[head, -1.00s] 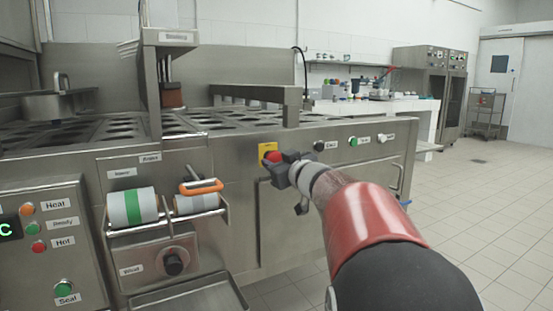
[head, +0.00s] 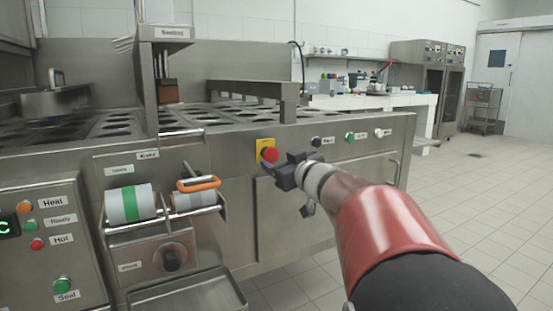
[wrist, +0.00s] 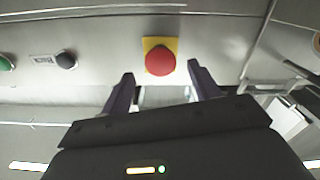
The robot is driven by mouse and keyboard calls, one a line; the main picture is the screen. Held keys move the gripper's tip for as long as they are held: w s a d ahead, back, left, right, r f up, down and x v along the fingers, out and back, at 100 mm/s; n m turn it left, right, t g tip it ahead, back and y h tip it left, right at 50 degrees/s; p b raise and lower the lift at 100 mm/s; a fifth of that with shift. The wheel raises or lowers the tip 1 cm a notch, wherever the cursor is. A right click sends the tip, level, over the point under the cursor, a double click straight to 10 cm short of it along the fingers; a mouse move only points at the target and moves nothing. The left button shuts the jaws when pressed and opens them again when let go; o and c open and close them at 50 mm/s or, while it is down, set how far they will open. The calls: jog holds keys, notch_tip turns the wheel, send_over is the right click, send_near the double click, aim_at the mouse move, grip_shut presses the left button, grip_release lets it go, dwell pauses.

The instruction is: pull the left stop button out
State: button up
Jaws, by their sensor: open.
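The red stop button (head: 270,154) sits on a yellow plate (head: 260,145) on the steel front of the cup filler. It also shows in the wrist view as a red round cap (wrist: 160,60), on its yellow plate. My gripper (head: 276,169) is in front of the panel, close below the button in the head view. In the wrist view the two fingers of my gripper (wrist: 160,78) are apart, one to each side below the button, with nothing between them. I cannot tell the exact gap to the button.
To the right of the button are a black button (head: 316,142), a green button (head: 350,137) and a white one (head: 379,133). A film roll (head: 130,204) and an orange-handled tool (head: 199,184) are at the left. Open tiled floor (head: 480,200) lies at the right.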

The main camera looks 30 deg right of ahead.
jog(key=s, duration=0.5)
dwell(0.4)
